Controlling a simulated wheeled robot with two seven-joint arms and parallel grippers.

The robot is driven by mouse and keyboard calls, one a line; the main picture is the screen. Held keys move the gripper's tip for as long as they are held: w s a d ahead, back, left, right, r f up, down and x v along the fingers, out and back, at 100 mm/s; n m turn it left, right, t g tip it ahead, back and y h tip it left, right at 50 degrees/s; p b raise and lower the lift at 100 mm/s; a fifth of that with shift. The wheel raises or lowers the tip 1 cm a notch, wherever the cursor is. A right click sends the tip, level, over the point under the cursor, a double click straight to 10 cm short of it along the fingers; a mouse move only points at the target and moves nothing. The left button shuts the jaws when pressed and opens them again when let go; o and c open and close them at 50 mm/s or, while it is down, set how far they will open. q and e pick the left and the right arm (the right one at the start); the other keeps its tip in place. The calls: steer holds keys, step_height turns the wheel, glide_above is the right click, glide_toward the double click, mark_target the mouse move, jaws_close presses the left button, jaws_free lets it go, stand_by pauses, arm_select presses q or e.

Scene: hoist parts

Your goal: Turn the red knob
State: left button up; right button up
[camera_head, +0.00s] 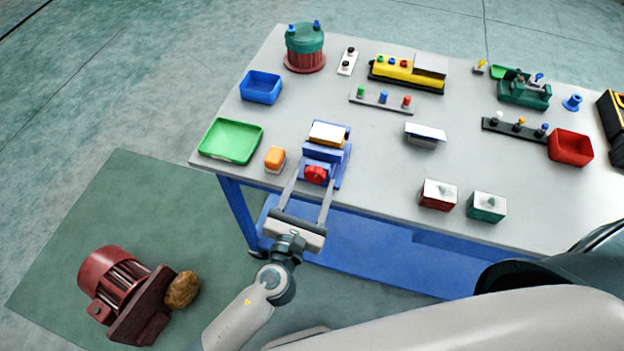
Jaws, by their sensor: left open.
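The red knob (316,175) sits on the front of a blue vise-like fixture (338,158) near the table's front edge. A block with a white top and an orange side (327,134) rests in the fixture. My left gripper (315,178) is open, reaching in from below. Its two long fingers lie on either side of the knob in this view, with gaps visible; I cannot tell whether they touch it. My right gripper is not in view.
The grey table (370,190) holds a green tray (231,141) and an orange block (275,159) left of the fixture. A red box (438,195) and a green box (486,207) stand to its right. A red motor (125,290) lies on the floor mat.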

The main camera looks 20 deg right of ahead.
arm_select(q)
steer(key=shift+w+d, duration=0.15)
steer(key=shift+w, duration=0.1)
steer(key=c, duration=1)
steer(key=shift+c, duration=0.2)
steer(key=shift+n, duration=0.4)
